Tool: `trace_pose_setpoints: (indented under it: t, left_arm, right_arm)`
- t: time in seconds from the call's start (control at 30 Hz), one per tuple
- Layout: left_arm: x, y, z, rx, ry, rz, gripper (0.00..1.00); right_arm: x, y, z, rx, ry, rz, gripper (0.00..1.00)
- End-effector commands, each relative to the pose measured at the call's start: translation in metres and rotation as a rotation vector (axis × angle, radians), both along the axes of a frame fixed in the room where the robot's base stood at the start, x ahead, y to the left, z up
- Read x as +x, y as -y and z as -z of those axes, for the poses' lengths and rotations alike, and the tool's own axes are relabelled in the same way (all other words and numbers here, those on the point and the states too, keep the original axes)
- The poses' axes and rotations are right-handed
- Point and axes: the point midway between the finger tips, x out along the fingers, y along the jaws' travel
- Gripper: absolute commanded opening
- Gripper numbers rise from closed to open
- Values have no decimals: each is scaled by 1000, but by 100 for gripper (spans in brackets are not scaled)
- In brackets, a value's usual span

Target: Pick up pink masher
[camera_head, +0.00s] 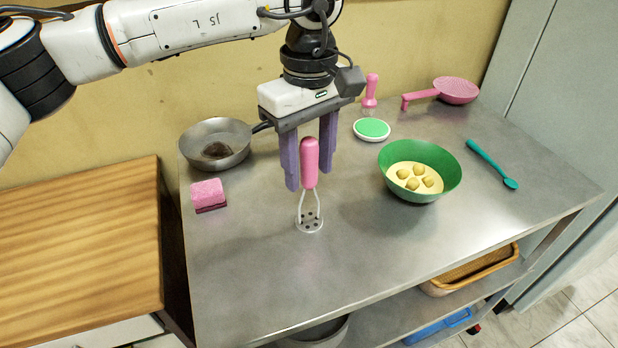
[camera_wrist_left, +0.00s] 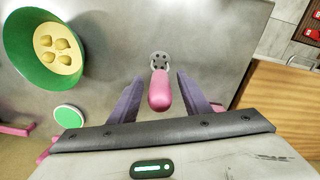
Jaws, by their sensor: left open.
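The pink masher (camera_head: 310,165) stands upright on the metal table, its pink handle up and its round perforated head down. My left gripper (camera_head: 310,178) points down at it with its two purple fingers apart, open. In the head view the handle shows in front of and between the fingers. In the left wrist view the masher handle (camera_wrist_left: 160,92) also lies between the open fingers (camera_wrist_left: 156,95), with a visible gap on both sides. I cannot tell how deep the handle sits between them. My right gripper is not in view.
A grey pan (camera_head: 215,140) and a pink sponge (camera_head: 208,193) lie to the left. A green bowl (camera_head: 420,165) with several round yellowish pieces stands to the right. A green-white dish (camera_head: 371,129), another pink-handled tool (camera_head: 370,92), a pink strainer (camera_head: 455,90) and a teal spoon (camera_head: 492,163) lie behind. The table front is clear.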

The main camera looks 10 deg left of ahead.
Motion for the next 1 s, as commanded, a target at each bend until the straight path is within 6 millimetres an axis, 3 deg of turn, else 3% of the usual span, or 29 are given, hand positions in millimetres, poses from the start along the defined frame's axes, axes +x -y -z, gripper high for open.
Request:
trace_pose_setpoints:
  t: [0.27, 0.53, 0.83, 1.0]
  left_arm:
    - [0, 0, 3, -1, 1, 0, 43]
    - [0, 0, 3, -1, 1, 0, 0]
    - [0, 1, -3, -2, 2, 0, 0]
    - [1, 1, -30, -2, 5, -1, 0]
  right_arm:
    - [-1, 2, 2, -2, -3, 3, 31]
    - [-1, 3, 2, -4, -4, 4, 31]
    - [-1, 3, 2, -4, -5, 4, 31]
    - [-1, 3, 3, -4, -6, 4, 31]
